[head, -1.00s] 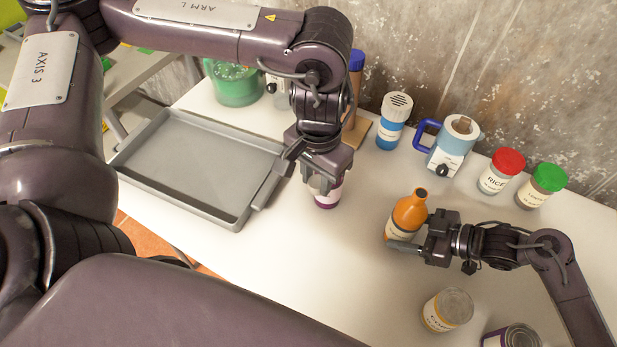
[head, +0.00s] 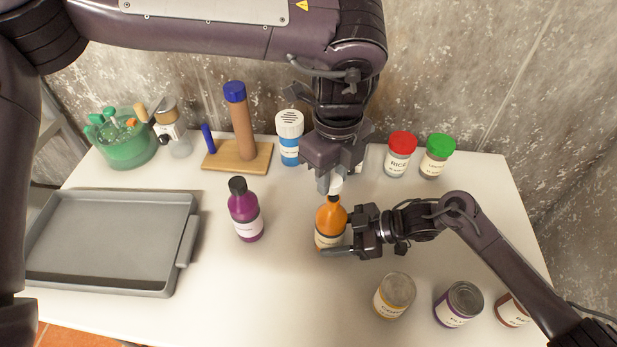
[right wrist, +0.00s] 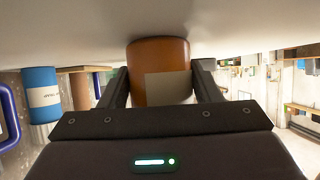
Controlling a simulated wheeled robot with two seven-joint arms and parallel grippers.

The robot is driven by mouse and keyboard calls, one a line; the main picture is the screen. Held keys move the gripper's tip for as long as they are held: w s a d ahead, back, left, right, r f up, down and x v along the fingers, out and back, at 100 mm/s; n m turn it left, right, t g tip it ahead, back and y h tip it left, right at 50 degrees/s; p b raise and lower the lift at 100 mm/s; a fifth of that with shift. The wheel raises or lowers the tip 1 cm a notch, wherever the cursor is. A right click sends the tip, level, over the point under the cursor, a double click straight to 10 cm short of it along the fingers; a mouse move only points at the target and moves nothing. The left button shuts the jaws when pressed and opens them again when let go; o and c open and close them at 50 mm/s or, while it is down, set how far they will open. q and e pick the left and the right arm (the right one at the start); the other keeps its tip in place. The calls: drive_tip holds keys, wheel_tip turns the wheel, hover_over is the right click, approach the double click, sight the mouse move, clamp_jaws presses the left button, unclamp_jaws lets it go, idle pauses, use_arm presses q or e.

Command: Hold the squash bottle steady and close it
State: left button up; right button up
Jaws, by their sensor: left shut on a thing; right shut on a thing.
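The orange squash bottle (head: 330,217) stands upright on the white table in the head view. My right gripper (head: 341,238) is shut around its body from the right; the right wrist view shows the bottle (right wrist: 158,60) between both fingers. My left gripper (head: 331,183) points down right above the bottle's neck. The fingers partly hide the cap.
A purple bottle (head: 245,212) with a black cap stands to the left, beside a grey tray (head: 110,286). Jars with red (head: 402,143) and green (head: 440,145) lids stand behind. Several cans, including a yellow-labelled one (head: 393,296), stand at the front right.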

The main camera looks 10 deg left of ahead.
sight(333, 197)
use_arm(q)
drive_tip(key=shift+d+r+m, duration=0.1)
drive_tip(key=shift+d+m, duration=0.15)
drive_tip(key=shift+m, duration=0.15)
drive_tip(key=shift+f, duration=1.55)
drive_tip(key=shift+f, duration=0.15)
drive_tip(key=shift+f, duration=0.4)
drive_tip(key=shift+f, duration=0.25)
